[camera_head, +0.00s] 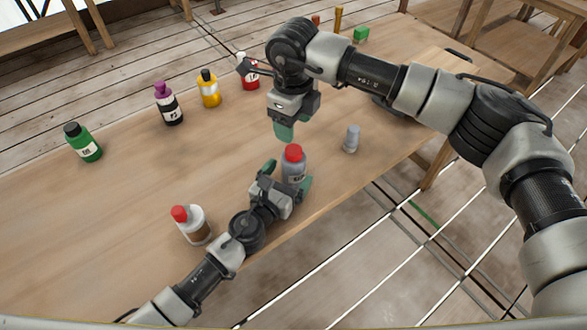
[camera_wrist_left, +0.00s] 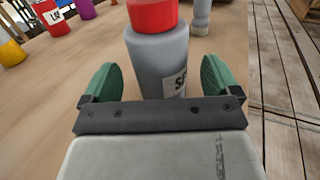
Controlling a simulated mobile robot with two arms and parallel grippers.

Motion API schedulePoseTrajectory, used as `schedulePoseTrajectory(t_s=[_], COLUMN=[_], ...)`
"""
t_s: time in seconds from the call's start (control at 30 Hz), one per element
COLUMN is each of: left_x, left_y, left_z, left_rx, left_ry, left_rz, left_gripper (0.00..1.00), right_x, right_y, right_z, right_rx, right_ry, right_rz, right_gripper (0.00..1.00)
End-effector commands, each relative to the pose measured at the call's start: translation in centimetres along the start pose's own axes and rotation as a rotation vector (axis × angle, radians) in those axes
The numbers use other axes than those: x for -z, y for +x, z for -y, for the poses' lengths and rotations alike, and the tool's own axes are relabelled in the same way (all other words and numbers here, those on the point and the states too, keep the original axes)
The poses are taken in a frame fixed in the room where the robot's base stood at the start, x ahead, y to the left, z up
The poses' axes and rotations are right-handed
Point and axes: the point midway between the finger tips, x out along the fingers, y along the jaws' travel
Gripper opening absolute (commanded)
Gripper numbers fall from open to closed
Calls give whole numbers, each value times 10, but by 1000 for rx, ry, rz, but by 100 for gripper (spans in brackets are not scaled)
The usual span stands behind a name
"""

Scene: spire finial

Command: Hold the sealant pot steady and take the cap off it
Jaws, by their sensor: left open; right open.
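The sealant pot (camera_head: 293,168) is a grey bottle with a pale label and stands upright near the table's front edge. Its red cap (camera_head: 293,153) is on top. The left wrist view shows the pot (camera_wrist_left: 158,62) and the lower part of its cap (camera_wrist_left: 152,14). My left gripper (camera_head: 287,178) is open, with its green fingers on either side of the pot; gaps show between fingers and pot in the wrist view. My right gripper (camera_head: 284,132) is open above and slightly left of the cap, apart from it, with its fingers pointing down.
A grey bottle (camera_head: 351,139) stands right of the pot. A white bottle with a red cap (camera_head: 193,225) stands beside my left arm. Green (camera_head: 84,143), purple-capped (camera_head: 168,104), yellow (camera_head: 209,89) and red (camera_head: 248,72) bottles stand farther back. Bare table (camera_head: 130,190) lies at left.

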Motion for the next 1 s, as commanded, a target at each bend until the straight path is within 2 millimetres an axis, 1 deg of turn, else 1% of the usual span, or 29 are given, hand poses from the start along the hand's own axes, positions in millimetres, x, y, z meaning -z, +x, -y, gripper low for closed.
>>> schedulePoseTrajectory(t_s=[0.03,0.1,0.2,0.33,0.57,0.67,1.0], left_x=[-1,-1,0,-1,-1,-1,0], left_y=[8,16,23,27,27,27,27], left_z=[0,0,0,0,0,0,0], left_rx=[-1,-2,0,0,0,-1,-1], left_ry=[-1,-1,-2,-1,0,0,0], left_rz=[2,2,1,1,1,1,1], left_gripper=[91,91,91,91,91,77,25], right_x=[0,0,0,0,0,0,0], right_y=[0,0,0,0,0,0,0], right_z=[0,0,0,0,0,0,0], right_rx=[0,0,0,0,0,0,0], right_ry=[0,0,0,0,0,0,0], right_rz=[0,0,0,0,0,0,0], right_gripper=[61,61,61,61,61,61,61])
